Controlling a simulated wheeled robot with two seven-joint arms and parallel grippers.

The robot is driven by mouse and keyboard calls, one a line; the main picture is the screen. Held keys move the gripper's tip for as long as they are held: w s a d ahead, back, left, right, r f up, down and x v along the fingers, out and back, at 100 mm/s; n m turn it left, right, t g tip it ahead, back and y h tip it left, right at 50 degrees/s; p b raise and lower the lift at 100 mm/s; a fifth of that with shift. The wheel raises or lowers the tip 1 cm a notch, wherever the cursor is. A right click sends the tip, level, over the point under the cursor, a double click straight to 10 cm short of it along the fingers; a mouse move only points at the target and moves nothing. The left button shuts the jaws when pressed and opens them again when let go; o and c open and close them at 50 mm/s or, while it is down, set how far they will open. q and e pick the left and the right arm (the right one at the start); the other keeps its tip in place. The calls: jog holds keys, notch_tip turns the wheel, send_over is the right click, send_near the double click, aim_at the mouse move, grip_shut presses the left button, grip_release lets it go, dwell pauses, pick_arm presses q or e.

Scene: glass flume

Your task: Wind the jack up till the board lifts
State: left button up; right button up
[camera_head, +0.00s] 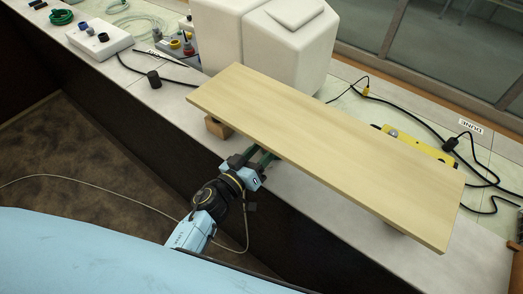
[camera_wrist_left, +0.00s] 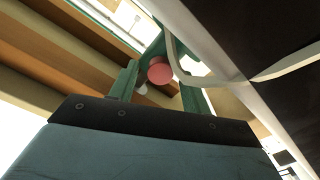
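The board (camera_head: 330,150) is a long pale wooden plank above the light bench top. A brown wooden block (camera_head: 218,128) shows under its left end. In the head view the board hides the jack's body. My left gripper (camera_head: 262,160) reaches in at the board's front edge, its green fingertips partly under it. In the left wrist view a round pink-red knob (camera_wrist_left: 160,70), perhaps the jack's, shows between the green fingers (camera_wrist_left: 158,82). The fingers look apart, with a gap beside the knob. Whether either finger touches it is unclear. My right gripper is not seen.
Two large white containers (camera_head: 285,45) stand close behind the board. Black cables and a yellow item (camera_head: 435,150) lie behind it at the right. A white box with knobs (camera_head: 98,38) stands at the far left. A thin pale cable crosses the floor.

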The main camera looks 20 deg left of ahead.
pick_arm(q)
jog(key=c, duration=0.9)
jog(key=shift+m, duration=0.3)
